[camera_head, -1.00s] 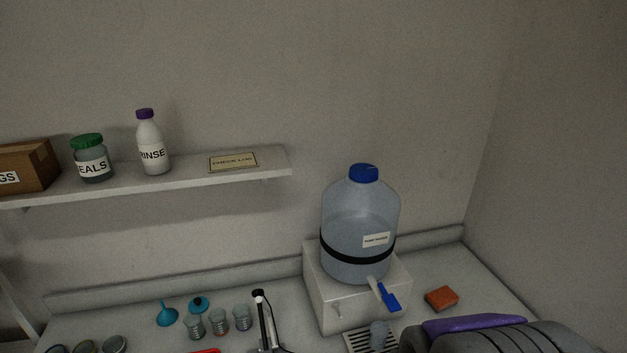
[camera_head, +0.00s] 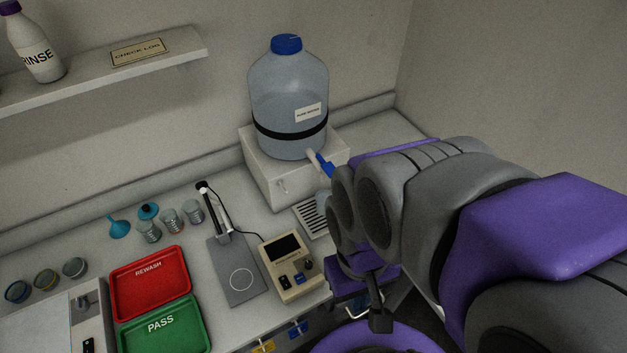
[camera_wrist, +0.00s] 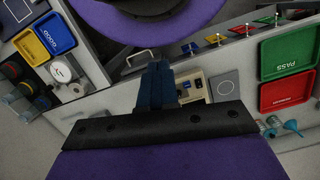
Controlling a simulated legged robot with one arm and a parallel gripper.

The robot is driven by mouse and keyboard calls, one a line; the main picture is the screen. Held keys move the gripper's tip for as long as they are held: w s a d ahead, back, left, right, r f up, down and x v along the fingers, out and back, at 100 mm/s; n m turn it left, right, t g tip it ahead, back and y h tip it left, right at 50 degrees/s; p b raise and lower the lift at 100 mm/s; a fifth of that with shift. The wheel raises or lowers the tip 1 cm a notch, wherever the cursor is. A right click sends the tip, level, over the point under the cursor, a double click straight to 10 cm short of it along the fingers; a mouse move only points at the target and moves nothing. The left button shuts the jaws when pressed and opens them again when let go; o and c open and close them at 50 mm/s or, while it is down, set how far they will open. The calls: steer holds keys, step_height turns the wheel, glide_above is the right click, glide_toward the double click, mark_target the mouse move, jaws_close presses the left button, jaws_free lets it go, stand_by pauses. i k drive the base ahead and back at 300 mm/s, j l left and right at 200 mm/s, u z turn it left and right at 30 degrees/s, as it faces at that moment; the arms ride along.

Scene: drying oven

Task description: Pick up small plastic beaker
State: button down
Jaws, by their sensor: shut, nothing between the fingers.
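Three small clear vessels stand in a row at the back of the bench: left (camera_head: 149,232), middle (camera_head: 172,222) and right (camera_head: 194,212). I cannot tell whether one of them is the beaker. My gripper (camera_wrist: 157,70) is shut and empty in the wrist view, away from these vessels.
The water jug (camera_head: 288,105) stands on a white block (camera_head: 270,180). A red REWASH tray (camera_head: 150,284), a green PASS tray (camera_head: 165,326), a stand (camera_head: 235,270) and a beige meter (camera_head: 291,270) occupy the bench. A shelf (camera_head: 170,50) hangs above.

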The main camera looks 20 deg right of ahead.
mark_target(320, 196)
steer(key=k+z, duration=0.25)
steer(key=z, duration=0.15)
steer(key=k+l+z, duration=0.1)
steer(key=z, duration=0.25)
steer(key=k, duration=0.1)
